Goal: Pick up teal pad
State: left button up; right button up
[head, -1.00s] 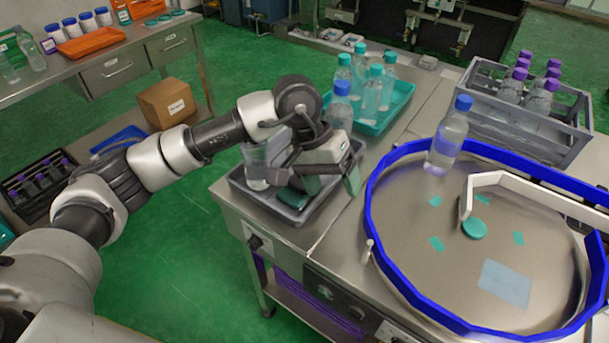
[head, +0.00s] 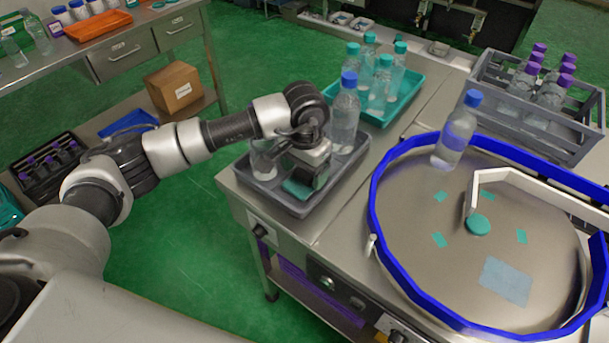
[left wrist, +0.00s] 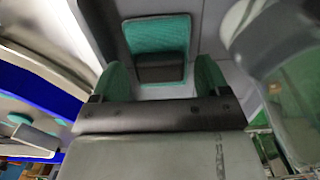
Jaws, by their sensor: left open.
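The teal pad (head: 297,188) lies in the grey tray (head: 263,196) at the near left end of the steel table. In the left wrist view the pad (left wrist: 158,35) shows between and beyond my fingers, with a dark band along its near side. My left gripper (head: 308,183) points down into the tray, right over the pad, and partly hides it. In the left wrist view its teal-lined fingers (left wrist: 160,80) are apart with nothing held between them. Whether they touch the pad I cannot tell. My right gripper is not in view.
A blue-capped bottle (head: 345,115) stands close behind my gripper, and a clear container (head: 262,165) stands to its left in the tray. A teal tray (head: 411,105) with several bottles is behind. A blue-rimmed round table (head: 400,270) is to the right.

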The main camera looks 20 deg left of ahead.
pick_arm(q)
jog(key=shift+f, duration=0.95)
jog(key=shift+c, duration=0.3)
jog(key=c, duration=0.5)
jog(key=shift+r, duration=0.1)
jog(key=shift+r, duration=0.45)
jog(key=r, duration=0.1)
jog(key=d+r+b, duration=0.1)
jog(key=r, duration=0.1)
jog(key=shift+d+r, duration=0.1)
jog(key=shift+r, duration=0.2)
jog(key=d+r, duration=0.2)
jog(key=d, duration=0.1)
jog(key=d+r+b, duration=0.1)
jog(key=d+r, duration=0.1)
jog(key=d, duration=0.2)
jog(key=d+r+b, duration=0.1)
jog(key=d+r, duration=0.1)
jog(key=d, duration=0.1)
jog(key=shift+s+d+r, duration=0.15)
jog(key=shift+d+r, duration=0.05)
jog(key=shift+d, duration=0.05)
